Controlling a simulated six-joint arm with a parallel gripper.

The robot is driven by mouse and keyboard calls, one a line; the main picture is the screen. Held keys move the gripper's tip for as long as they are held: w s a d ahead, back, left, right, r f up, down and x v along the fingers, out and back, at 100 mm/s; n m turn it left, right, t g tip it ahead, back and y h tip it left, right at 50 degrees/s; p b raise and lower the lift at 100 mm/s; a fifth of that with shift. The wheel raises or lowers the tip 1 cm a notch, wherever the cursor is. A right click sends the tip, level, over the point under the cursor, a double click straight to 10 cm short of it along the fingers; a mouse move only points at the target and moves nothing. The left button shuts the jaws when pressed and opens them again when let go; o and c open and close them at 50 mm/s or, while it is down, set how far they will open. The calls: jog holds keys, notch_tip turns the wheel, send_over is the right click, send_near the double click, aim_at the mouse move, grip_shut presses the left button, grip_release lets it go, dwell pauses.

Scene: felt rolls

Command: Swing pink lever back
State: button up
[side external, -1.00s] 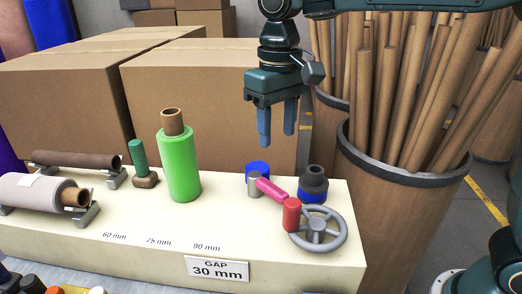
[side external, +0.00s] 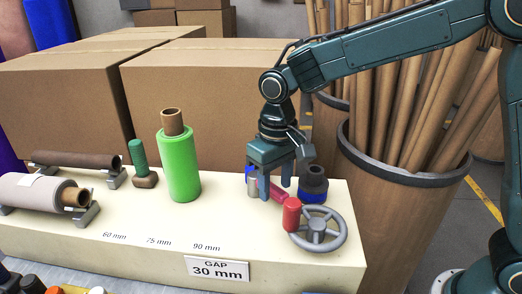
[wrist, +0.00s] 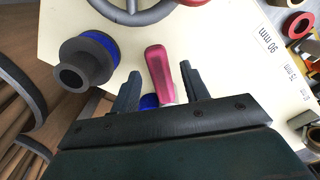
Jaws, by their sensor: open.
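The pink lever (side external: 279,194) lies on the cream bench top. In the side view its grey pivot post (side external: 252,187) and a blue part behind it are partly covered by my gripper. My gripper (side external: 275,191) points down over the lever with its fingers open. In the wrist view the pink lever (wrist: 159,66) runs between the two fingers of my gripper (wrist: 160,76), its rounded end reaching past the fingertips. Gaps show on both sides of the lever, and nothing is gripped.
A grey handwheel (side external: 319,234) with a red knob (side external: 291,214) stands close in front. A dark stepped cylinder on a blue ring (side external: 313,184) is just right of my gripper. A green roll (side external: 179,165) stands left. Cardboard boxes (side external: 212,97) stand behind.

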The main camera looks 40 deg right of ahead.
aim_at(250, 213)
jog(key=shift+f, duration=0.35)
grip_shut()
jog(key=shift+a, duration=0.1)
jog(key=a+m, duration=0.1)
jog(key=m, duration=0.2)
jog(key=a+m, duration=0.1)
jog(key=shift+w+a+m, duration=0.2)
jog(key=shift+a+m, duration=0.1)
jog(key=shift+m, duration=0.1)
jog(key=shift+w+a+m, duration=0.4)
jog(key=shift+a+m, duration=0.15)
jog(key=shift+m, duration=0.7)
jog(key=shift+w+a+m, duration=0.4)
jog(key=shift+a+m, duration=0.15)
jog(key=shift+m, duration=0.7)
